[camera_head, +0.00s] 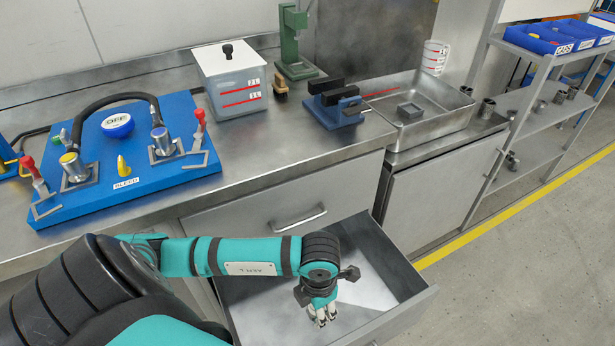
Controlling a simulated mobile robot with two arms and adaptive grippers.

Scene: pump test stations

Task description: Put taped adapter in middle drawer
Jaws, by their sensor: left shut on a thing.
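An open drawer (383,241) sticks out from under the bench, below a closed drawer front with a bar handle (298,217). Its grey floor looks empty where I can see it; my arm covers part of its left side. My left gripper (323,319) points down over the drawer opening, inside its walls. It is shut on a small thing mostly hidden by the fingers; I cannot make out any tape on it. I cannot tell how high it is above the drawer floor. I do not see the taped adapter elsewhere. My right gripper is not in view.
On the bench stand a blue test board (122,190) with a hose, a white-lidded tank (232,95), a blue vise (335,108), a green press (293,55) and a metal tray (452,101) holding a grey part. A shelf rack with blue bins (537,42) stands right. The floor is clear.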

